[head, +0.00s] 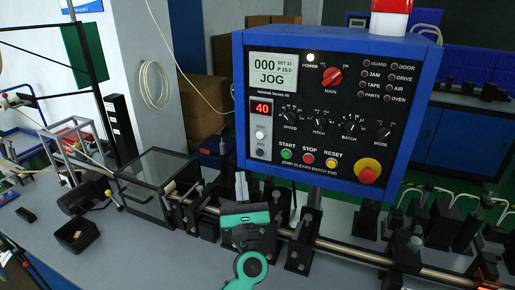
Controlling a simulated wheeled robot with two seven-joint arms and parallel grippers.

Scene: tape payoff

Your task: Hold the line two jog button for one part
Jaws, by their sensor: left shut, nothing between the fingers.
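A control panel (330,180) with a blue frame faces me at upper right. Its screen (278,66) reads 000, SET 10, P 15.0 and JOG. Below it, a red display (262,108) reads 40. Under that display sit a small white button (260,134) and a darker small round control (260,153); their labels are too small to read, so I cannot tell which one is the jog button. My left gripper (241,178) points up at the panel's lower left, shut and empty. Its fingertips appear below the small controls, apart from them. My right gripper is not in view.
Green start (286,154), red stop (309,159) and yellow reset (331,163) buttons and a red emergency knob (368,175) line the panel's bottom. A metal rod (350,251) with black fixtures runs below. A clear-sided box (158,168) and black bin (77,236) stand left.

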